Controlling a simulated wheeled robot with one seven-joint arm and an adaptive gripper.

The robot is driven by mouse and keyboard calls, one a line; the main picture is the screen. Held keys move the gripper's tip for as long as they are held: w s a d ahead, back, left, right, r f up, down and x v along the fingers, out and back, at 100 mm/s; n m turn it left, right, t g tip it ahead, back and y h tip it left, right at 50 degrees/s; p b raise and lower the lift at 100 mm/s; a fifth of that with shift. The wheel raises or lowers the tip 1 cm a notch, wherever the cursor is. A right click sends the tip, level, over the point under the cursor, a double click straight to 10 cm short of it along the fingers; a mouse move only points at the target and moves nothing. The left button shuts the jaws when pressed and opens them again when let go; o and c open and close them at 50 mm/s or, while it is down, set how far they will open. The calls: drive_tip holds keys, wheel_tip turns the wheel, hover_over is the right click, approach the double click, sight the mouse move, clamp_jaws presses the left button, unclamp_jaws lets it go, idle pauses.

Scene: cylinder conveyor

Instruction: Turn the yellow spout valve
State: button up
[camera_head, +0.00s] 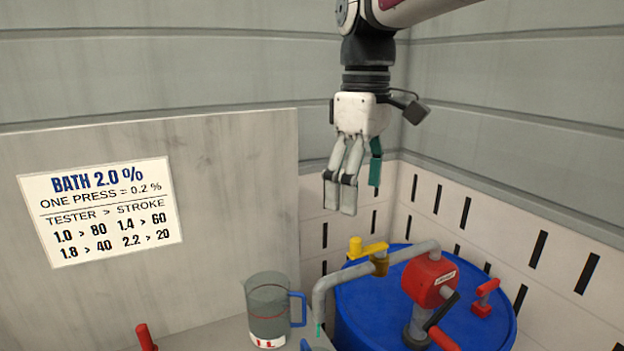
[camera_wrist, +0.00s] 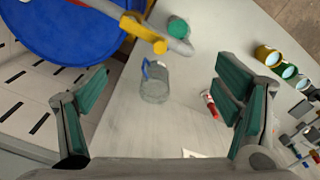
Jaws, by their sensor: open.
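The yellow spout valve (camera_head: 368,249) sits on top of a grey bent spout pipe (camera_head: 325,290) above a blue drum (camera_head: 375,310). It has a bar-like yellow handle and a darker brass-coloured body. In the wrist view the yellow valve handle (camera_wrist: 145,32) lies at the top, beyond the gap between my fingers. My gripper (camera_head: 341,195) hangs pointing down, above and slightly left of the valve, apart from it. In the wrist view my gripper (camera_wrist: 160,78) has its green-padded fingers spread wide with nothing between them.
A clear jug (camera_head: 268,305) with a blue handle stands left of the spout. A grey panel with a sign (camera_head: 100,210) rises at left. Several coloured containers (camera_wrist: 268,56) stand at the right.

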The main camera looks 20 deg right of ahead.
sight(358, 240)
drive_tip(key=shift+f+b, duration=1.95)
drive_tip(key=shift+f, duration=2.65)
clamp_jaws()
drive_tip(key=shift+s+f, duration=0.1)
drive_tip(key=c, duration=1.9)
unclamp_jaws()
drive_tip(key=shift+d, duration=0.1)
